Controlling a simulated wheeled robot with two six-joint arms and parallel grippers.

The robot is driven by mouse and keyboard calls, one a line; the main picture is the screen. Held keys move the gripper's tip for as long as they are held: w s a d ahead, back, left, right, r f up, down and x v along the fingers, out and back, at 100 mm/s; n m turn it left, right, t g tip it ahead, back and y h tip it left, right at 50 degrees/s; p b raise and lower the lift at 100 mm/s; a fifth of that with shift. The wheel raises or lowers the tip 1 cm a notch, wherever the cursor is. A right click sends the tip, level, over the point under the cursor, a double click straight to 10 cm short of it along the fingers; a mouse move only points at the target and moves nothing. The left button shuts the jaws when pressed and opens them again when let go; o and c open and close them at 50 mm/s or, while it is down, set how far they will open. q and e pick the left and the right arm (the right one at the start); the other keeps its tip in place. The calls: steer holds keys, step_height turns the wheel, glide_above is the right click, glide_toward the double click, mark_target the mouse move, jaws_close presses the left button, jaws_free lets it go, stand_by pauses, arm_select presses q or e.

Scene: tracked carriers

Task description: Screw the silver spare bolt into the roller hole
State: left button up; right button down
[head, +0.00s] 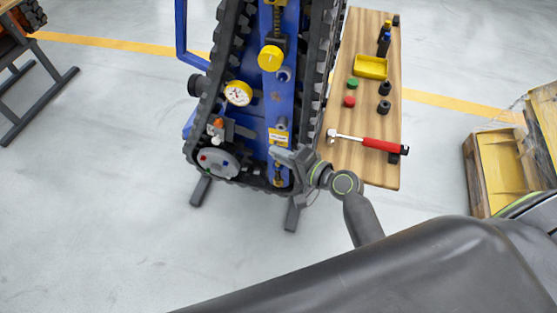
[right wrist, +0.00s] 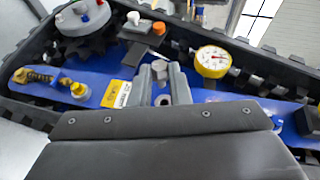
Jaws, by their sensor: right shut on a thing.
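My right gripper (head: 277,157) is at the lower part of the blue tracked carrier frame (head: 254,133), beside a yellow label. In the right wrist view its two fingers (right wrist: 160,72) are closed around a small silver piece, which looks like the silver bolt (right wrist: 160,69). The fingers point at the blue plate (right wrist: 204,96). The roller hole is not clearly visible, and I cannot tell whether the bolt is in it. My left gripper is not in view.
A wooden bench (head: 352,157) on the right holds a red-handled wrench (head: 370,142), a yellow tray (head: 370,67), and red and green caps. Black track surrounds the plate. A dial gauge (head: 238,93) and a grey round hub (head: 217,162) sit left of the gripper.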

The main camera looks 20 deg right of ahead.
steer(key=shift+w+d, duration=0.45)
steer(key=shift+w, duration=0.25)
steer(key=shift+w+d, duration=0.45)
steer(key=shift+w, duration=0.2)
stand_by(0.6)
steer(key=shift+w+d+b, duration=0.35)
steer(key=shift+w+d, duration=0.2)
steer(key=shift+w, duration=0.25)
steer(key=shift+w+d+b, duration=0.35)
steer(key=shift+w+d, duration=0.2)
steer(key=shift+w, duration=0.25)
steer(key=c, duration=1.3)
jaws_free()
steer(key=shift+s, duration=0.1)
steer(key=shift+b+v, duration=1.6)
steer(key=shift+v, duration=7.05)
